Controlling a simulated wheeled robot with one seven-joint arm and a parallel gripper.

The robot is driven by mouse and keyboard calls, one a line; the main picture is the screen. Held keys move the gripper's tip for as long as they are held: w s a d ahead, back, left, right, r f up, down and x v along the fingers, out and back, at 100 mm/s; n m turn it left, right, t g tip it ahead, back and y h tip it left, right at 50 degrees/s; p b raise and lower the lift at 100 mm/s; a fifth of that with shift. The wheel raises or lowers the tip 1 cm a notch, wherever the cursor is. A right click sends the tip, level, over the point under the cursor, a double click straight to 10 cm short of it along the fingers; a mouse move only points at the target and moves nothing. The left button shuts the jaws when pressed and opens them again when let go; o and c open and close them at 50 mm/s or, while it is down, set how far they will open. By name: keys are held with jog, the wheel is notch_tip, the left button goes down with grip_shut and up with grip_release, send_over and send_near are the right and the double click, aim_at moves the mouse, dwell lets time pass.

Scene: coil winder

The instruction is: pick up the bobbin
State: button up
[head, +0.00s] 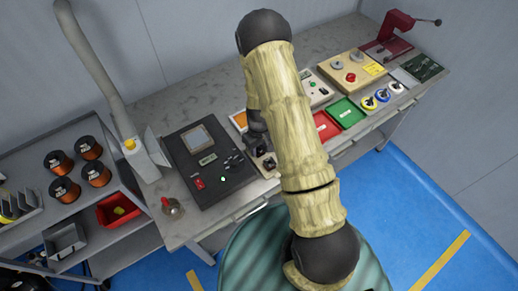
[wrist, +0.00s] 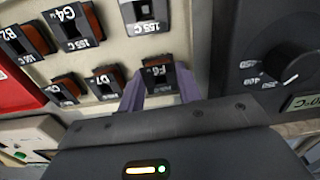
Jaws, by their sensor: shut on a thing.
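In the wrist view a dark bobbin (wrist: 154,75) with a pale label and a brown-orange winding stands between the two purple fingers of my gripper (wrist: 158,90), which is shut on it. Its lower part is hidden by the gripper body. Several similar labelled bobbins, such as one marked G4 (wrist: 75,28) and one marked D7 (wrist: 103,82), sit on the pale tray (wrist: 112,50) beyond and to the left. In the head view my gripper (head: 262,150) is low over the bench beside the black instrument, and my arm hides much of that area.
The black instrument (head: 210,163) with a dial (wrist: 290,65) stands close to the right of my gripper in the wrist view. A red tray (head: 325,127) and green tray (head: 346,112) lie right of my arm. Copper wire spools (head: 96,174) stand on the left shelf.

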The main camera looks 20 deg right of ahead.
jog(key=shift+r, duration=0.1)
notch_tip(320, 180, up, 10)
jog(key=b, duration=0.2)
dwell(0.8)
